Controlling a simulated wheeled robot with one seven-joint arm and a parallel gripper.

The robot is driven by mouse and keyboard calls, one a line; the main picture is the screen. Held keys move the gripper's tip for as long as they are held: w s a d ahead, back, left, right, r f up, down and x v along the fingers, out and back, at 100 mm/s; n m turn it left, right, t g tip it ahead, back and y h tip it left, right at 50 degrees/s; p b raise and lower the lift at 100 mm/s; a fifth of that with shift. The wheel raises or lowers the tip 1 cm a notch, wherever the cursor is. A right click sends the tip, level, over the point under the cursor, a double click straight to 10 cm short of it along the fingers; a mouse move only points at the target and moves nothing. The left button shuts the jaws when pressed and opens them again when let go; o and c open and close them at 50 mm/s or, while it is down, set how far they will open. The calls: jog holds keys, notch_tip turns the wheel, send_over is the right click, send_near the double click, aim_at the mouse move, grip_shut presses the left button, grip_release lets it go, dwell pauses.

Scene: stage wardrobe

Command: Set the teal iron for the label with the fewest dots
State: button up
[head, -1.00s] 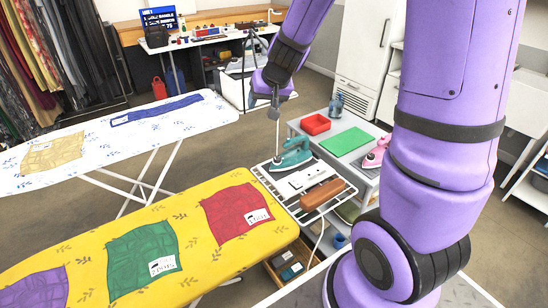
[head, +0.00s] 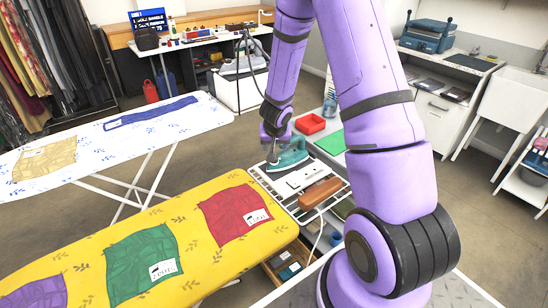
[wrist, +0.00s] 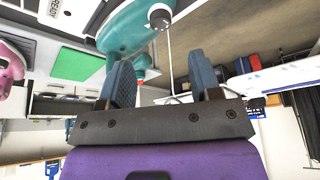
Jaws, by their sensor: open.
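The teal iron (head: 290,157) stands on the rack (head: 277,190) at the right end of the yellow board. My gripper (head: 270,158) is at the iron's left end in the head view. In the wrist view its two fingers (wrist: 163,80) are apart with nothing between them; I cannot tell if they touch the iron. White labels lie on the red cloth (head: 225,215) and green cloth (head: 135,265); their dots are too small to read.
The yellow board (head: 195,235) also holds a purple cloth (head: 40,290). A red tray (head: 309,124) is behind. A pink iron (wrist: 10,68) shows in the wrist view. A white board (head: 90,150) is at left.

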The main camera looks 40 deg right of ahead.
jog(key=x, duration=0.9)
jog(key=shift+r, duration=0.1)
jog(key=c, duration=0.9)
